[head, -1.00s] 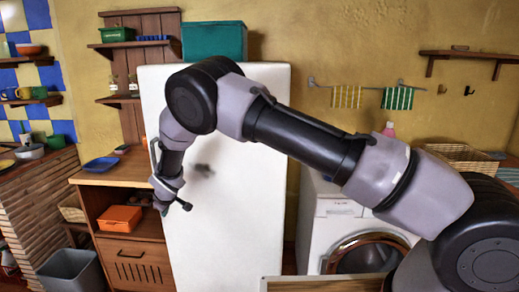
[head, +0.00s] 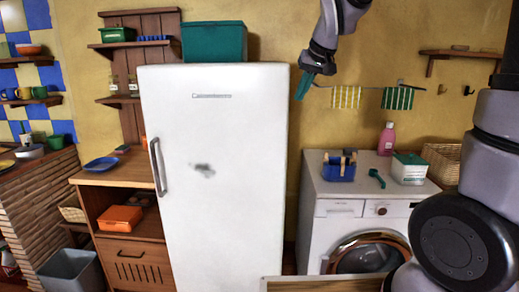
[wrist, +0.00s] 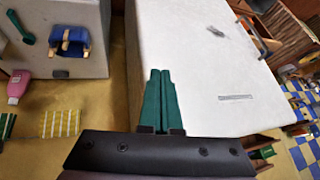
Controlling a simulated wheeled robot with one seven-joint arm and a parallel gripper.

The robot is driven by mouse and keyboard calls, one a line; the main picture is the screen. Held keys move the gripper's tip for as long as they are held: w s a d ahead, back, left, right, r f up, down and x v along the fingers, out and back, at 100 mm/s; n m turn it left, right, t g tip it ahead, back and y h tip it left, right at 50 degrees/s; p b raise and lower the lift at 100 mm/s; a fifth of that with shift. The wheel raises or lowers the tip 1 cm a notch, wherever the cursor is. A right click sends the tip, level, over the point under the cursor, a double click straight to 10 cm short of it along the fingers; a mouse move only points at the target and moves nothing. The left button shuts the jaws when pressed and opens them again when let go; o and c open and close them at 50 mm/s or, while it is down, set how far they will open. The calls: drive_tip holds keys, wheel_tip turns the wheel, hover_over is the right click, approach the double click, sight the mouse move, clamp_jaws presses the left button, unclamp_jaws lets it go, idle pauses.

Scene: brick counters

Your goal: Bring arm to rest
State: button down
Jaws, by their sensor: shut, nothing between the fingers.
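My gripper (head: 304,86) hangs from the top of the head view, to the right of the fridge's upper corner and in front of the yellow wall. Its green fingers point down and are closed together with nothing between them. They also show side by side in the wrist view (wrist: 159,100). My arm is raised, with its middle links out of the head view above. My gripper touches nothing that I can see.
The white fridge (head: 225,170) stands shut, with a teal box (head: 214,42) on top. Right of it, the washing machine (head: 330,209) bears a blue caddy (head: 340,168), a green brush (head: 377,178), a pink bottle (head: 386,139) and a white-green box (head: 409,168). A wall rack (head: 365,86) is near my gripper.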

drive_tip(key=s+d+m, duration=0.1)
drive_tip(key=s+d, duration=0.3)
drive_tip(key=s, duration=0.3)
drive_tip(key=s+d+r+m, duration=0.1)
drive_tip(key=s+d+m, duration=0.1)
drive_tip(key=s+d, duration=0.2)
drive_tip(key=s+d+r+m+t+h, duration=0.1)
drive_tip(key=s+d, duration=0.3)
drive_tip(key=s, duration=0.7)
drive_tip(key=shift+d+m, duration=0.35)
drive_tip(key=shift+m, duration=0.25)
